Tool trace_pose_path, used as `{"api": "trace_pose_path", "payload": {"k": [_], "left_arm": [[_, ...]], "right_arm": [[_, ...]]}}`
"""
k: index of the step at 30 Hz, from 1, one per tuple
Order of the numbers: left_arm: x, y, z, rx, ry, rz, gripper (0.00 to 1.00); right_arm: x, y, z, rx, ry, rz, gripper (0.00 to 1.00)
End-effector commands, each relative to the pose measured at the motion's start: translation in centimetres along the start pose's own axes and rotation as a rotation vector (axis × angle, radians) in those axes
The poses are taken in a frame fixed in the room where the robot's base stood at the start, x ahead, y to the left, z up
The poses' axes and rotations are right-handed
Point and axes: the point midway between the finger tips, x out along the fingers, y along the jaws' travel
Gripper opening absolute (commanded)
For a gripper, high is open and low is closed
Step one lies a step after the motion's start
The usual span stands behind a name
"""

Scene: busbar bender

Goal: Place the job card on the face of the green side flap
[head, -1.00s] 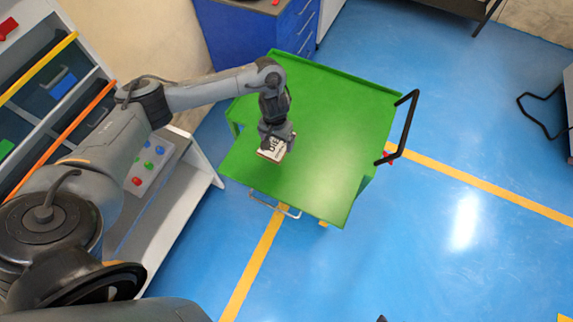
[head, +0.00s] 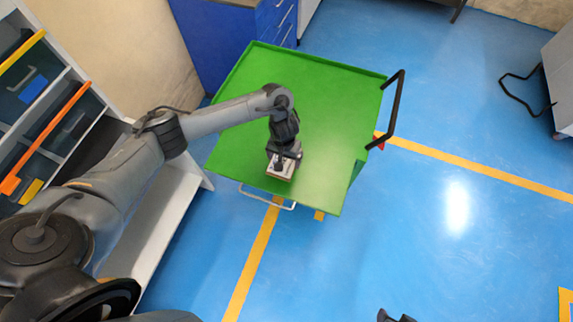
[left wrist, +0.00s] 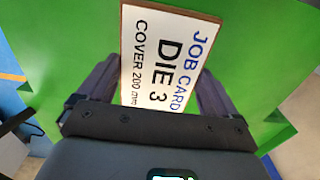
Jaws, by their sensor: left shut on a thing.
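The job card (head: 279,171) is a small white plate with a brown edge, held over the near part of the green cart. In the left wrist view the card (left wrist: 160,58) shows the printing "JOB CARD DIE 3 COVER 200 mm". My left gripper (head: 283,157) is shut on it, with a finger on each side. The green side flap (head: 320,192) is the near part of the cart's green surface, below the card in the picture. Whether the card touches the green face cannot be told. A dark tip at the bottom edge may be my right gripper (head: 395,317); its jaws are not clear.
The green cart (head: 325,90) has a black handle (head: 398,112) at its right and a pale bar at its near side. A shelf with bins (head: 45,105) stands at the left. A blue cabinet (head: 235,35) stands behind. The blue floor at right is open.

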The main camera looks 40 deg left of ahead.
Motion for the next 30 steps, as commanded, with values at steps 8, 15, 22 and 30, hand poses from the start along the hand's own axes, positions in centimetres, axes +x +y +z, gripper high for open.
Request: {"api": "trace_pose_path", "payload": {"k": [8, 15, 22, 30], "left_arm": [[1.0, 0.9, 0.0, -0.001, 0.001, 0.0, 0.6], [3.9, 0.8, 0.0, -0.003, 0.0, -0.001, 0.6], [4.4, 0.8, 0.0, -0.001, 0.002, 0.001, 0.6], [4.7, 0.8, 0.0, -0.002, 0.001, 0.0, 0.96]], "right_arm": [[0.3, 0.1, 0.2, -0.006, -0.002, 0.004, 0.48], [1.1, 0.0, 0.4, -0.002, -0.001, 0.001, 0.48], [1.1, -0.1, 0.3, 0.003, 0.0, -0.003, 0.48], [1.0, -0.2, 0.3, 0.006, 0.001, -0.005, 0.48]]}}
